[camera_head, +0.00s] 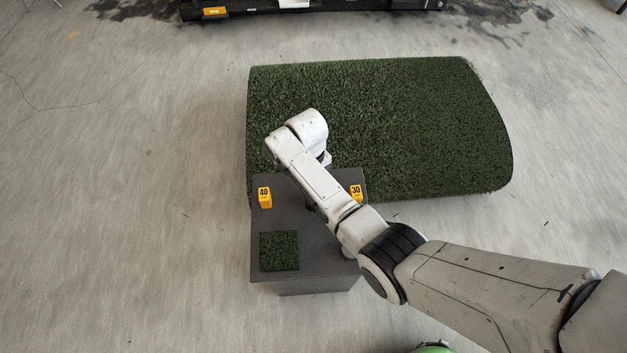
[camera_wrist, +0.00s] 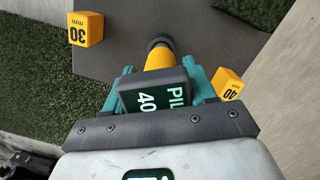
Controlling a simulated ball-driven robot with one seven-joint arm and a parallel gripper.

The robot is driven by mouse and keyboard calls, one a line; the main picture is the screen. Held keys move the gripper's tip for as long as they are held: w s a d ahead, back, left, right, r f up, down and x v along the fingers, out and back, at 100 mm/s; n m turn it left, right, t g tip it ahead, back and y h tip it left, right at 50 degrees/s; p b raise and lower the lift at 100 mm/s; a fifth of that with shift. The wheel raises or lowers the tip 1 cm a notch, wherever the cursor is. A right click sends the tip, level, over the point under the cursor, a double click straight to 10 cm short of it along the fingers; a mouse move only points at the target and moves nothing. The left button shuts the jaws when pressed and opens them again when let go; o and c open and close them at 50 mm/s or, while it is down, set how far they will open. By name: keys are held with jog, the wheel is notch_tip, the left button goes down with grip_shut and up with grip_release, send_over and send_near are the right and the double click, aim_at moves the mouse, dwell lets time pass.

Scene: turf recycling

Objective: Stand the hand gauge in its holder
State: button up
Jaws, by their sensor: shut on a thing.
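The hand gauge (camera_wrist: 159,58) shows in the wrist view as a dark block reading "PIL" and "40", with a yellow shaft and a dark round end. My gripper (camera_wrist: 161,82) is shut on it, teal fingers on either side. The gauge is over the grey stand (camera_head: 285,225); whether it touches the top I cannot tell. In the head view my arm hides the gripper and gauge. Yellow tags mark 40 (camera_head: 265,197) and 30 (camera_head: 356,192) on the stand; the wrist view also shows 30 (camera_wrist: 86,29) and 40 (camera_wrist: 227,84). I cannot make out a separate holder.
A small turf square (camera_head: 279,251) lies on the stand's near left. A large turf roll (camera_head: 400,120) lies just behind the stand. A dark machine (camera_head: 330,6) is at the far edge. The concrete floor (camera_head: 120,200) to the left is clear.

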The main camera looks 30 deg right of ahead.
jog(key=shift+f+b, duration=0.5)
jog(key=shift+f, duration=0.25)
jog(key=o, duration=1.3)
jog(key=shift+c, duration=0.2)
jog(key=shift+r, duration=0.1)
jog(key=r, duration=0.3)
jog(key=w+r, duration=0.1)
jog(key=r, duration=0.6)
jog(key=shift+w+r, duration=0.15)
jog(key=shift+r, duration=0.2)
jog(key=shift+f, duration=0.1)
jog(key=s+d+f+t, duration=0.1)
jog(key=s+f, duration=0.1)
jog(key=s, duration=0.6)
jog(key=s+d+f, duration=0.1)
jog(key=s+f, duration=0.1)
jog(key=s, duration=0.6)
jog(key=s+d+r+m+t, duration=0.1)
jog(key=s+r, duration=0.3)
jog(key=s, duration=0.9)
jog(key=shift+s, duration=0.3)
